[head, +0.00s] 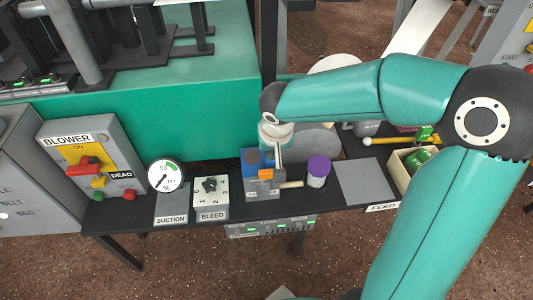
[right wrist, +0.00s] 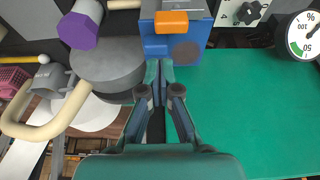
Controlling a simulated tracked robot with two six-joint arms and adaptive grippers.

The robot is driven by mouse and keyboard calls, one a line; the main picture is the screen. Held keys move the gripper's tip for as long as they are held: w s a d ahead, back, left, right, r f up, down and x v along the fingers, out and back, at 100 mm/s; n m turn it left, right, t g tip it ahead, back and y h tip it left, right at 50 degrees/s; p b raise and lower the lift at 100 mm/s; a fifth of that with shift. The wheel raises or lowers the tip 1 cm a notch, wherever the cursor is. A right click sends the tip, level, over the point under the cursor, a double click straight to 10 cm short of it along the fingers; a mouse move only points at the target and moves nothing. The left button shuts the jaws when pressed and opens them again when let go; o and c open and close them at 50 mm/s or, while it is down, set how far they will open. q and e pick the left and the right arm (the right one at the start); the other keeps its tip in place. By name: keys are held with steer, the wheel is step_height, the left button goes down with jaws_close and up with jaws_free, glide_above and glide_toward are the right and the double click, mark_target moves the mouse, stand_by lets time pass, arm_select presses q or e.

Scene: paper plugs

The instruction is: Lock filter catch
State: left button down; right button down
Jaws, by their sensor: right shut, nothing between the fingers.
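The filter housing is a blue and grey box (head: 262,190) on the dark bench. An orange piece, which looks like the catch, shows on it (head: 265,175). In the right wrist view the orange piece (right wrist: 171,22) lies across the blue box (right wrist: 155,45), above my fingertips in the picture. My right gripper (right wrist: 159,68) is shut and empty, its tips by the near edge of the blue box. I cannot tell whether they touch. In the head view my right gripper (head: 279,154) is partly hidden by its own wrist. My left gripper is not in view.
A purple-capped jar (head: 318,171) stands right of the box, and a grey drum (right wrist: 110,68) shows beside my fingers. A bleed knob (head: 210,186), suction gauge (head: 166,176) and blower panel (head: 85,165) stand left. A grey plate (head: 364,182) lies right.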

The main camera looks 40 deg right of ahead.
mark_target(262, 175)
steer(key=b+x, duration=0.1)
steer(key=x, duration=0.5)
steer(key=shift+w+f, duration=0.1)
